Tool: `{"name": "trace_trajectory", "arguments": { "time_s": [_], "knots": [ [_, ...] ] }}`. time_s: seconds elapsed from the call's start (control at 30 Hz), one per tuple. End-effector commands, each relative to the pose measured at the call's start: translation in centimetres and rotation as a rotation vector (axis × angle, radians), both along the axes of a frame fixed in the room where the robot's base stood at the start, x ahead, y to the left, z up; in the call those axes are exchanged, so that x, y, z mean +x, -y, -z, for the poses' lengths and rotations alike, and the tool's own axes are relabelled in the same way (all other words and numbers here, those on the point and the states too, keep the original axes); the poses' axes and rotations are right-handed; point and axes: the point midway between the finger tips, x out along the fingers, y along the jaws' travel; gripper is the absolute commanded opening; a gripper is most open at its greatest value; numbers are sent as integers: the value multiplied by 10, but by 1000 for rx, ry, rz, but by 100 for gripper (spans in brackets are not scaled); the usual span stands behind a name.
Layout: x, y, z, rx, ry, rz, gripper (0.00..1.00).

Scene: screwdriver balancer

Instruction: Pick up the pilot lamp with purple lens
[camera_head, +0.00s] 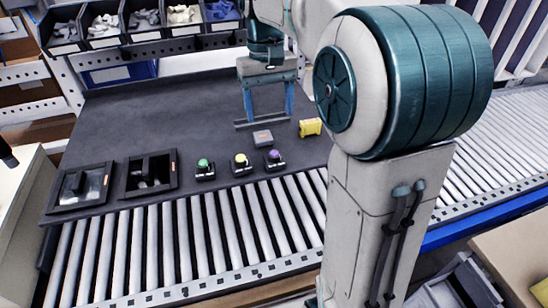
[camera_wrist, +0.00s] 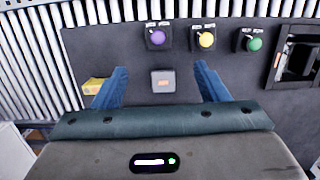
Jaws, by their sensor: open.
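The pilot lamp with purple lens (camera_head: 274,157) stands on the dark mat near its front edge, at the right end of a row of three lamps. It also shows in the wrist view (camera_wrist: 157,38), ahead of the fingers and a little left of the middle. My gripper (camera_head: 263,122) is open and empty above the mat, behind the lamp. In the wrist view its blue fingers (camera_wrist: 162,72) are spread apart, with a small grey box (camera_wrist: 163,81) showing between them. The lamp is clear of the fingers.
A yellow-lens lamp (camera_head: 241,162) and a green-lens lamp (camera_head: 204,167) stand left of the purple one. A yellow block (camera_head: 310,127) lies to its right. Two black trays (camera_head: 148,174) sit at the mat's left. A roller conveyor (camera_head: 180,240) runs along the front.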

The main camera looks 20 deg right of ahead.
Motion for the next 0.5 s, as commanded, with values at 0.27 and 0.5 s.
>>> {"name": "trace_trajectory", "arguments": {
  "time_s": [0.27, 0.5],
  "knots": [
    [-10, 1, 52, 0, -3, 0, 67],
    [-13, 1, 73, 0, 0, 1, 67]
  ]
}}
